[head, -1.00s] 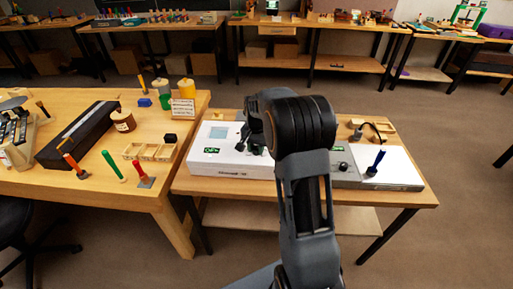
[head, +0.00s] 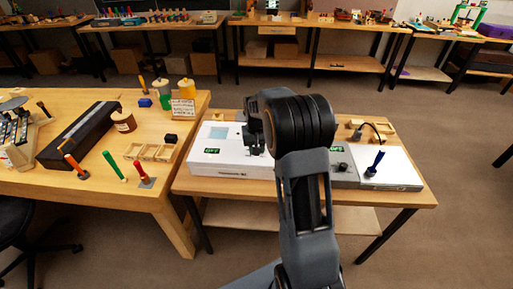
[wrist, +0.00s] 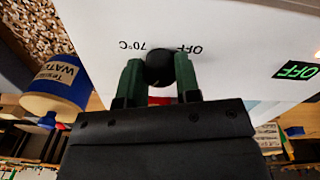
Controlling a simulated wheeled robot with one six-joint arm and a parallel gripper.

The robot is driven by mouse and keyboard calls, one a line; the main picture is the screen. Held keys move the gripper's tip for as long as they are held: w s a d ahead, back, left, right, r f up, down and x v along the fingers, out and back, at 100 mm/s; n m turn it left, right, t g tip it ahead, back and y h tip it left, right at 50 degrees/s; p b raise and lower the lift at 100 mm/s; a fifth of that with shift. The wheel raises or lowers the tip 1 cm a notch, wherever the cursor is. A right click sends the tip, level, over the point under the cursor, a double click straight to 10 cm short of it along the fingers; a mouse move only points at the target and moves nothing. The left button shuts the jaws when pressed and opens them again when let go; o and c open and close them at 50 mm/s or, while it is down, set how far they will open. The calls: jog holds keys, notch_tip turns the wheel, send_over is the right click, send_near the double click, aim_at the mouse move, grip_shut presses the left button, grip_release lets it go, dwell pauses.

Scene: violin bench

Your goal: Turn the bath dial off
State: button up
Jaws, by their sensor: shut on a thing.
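The bath is a white box (head: 220,166) on the right-hand bench, with a pale blue window on top and a green display (head: 212,150) that seems to read OFF. The black bath dial (wrist: 160,62) shows in the wrist view, on the white panel between printed "70°C" and "OFF" marks, upside down there. My gripper (wrist: 159,76) has its two green fingers on either side of the dial, closed on it. In the head view my gripper (head: 255,143) is over the white box, and my arm hides the dial. I cannot make out a pointer on the dial.
A grey unit (head: 343,163) with its own knob and green display stands right of the bath. The left bench holds a black case (head: 80,137), jars and handled tools.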

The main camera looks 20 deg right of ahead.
jog(key=n, duration=0.7)
jog(key=shift+r, duration=0.1)
jog(key=n, duration=0.4)
jog(key=shift+p, duration=0.35)
jog(key=n, duration=1.1)
jog(key=shift+n, duration=0.4)
jog(key=n, duration=0.3)
jog(key=shift+n, duration=2)
